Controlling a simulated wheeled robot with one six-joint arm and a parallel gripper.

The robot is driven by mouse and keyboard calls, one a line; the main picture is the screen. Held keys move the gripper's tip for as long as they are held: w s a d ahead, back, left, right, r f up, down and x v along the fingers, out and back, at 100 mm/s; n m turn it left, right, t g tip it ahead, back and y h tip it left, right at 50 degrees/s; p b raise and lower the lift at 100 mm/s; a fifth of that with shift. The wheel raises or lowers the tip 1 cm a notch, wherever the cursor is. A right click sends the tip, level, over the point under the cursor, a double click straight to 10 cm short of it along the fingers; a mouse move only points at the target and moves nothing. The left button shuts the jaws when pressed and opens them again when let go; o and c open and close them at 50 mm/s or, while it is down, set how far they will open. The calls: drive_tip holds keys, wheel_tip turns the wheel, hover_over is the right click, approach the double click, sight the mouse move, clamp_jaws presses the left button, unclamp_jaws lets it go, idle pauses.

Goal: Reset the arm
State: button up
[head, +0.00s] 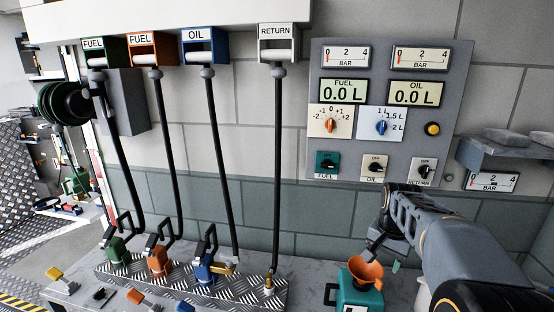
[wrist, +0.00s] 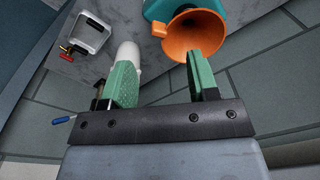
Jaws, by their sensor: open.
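My arm reaches in from the lower right of the head view. My gripper (wrist: 164,78) is open, with its two green fingers apart and nothing held between them. In the head view my gripper (head: 384,254) hangs above the counter, just right of an orange funnel (head: 366,271). The funnel sits on top of a teal tank (head: 345,294). In the wrist view the funnel (wrist: 193,32) lies beyond the right finger. A white rounded thing (wrist: 127,52) shows partly hidden behind the left finger.
A metal tread-plate stand (head: 190,284) holds green, orange and blue nozzles (head: 205,268) on hoses. A panel with gauges and knobs (head: 388,112) is on the wall. A shelf (head: 500,152) juts out at right. A silver frame with a red-tipped clamp (wrist: 88,38) lies on the counter.

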drive_tip(key=s+a+f+n+t, duration=0.3)
drive_tip(key=s+a+n, duration=0.5)
drive_tip(key=s+a, duration=0.3)
drive_tip(key=s, duration=0.4)
drive_tip(key=shift+a+f, duration=0.15)
drive_tip(key=shift+c, duration=0.2)
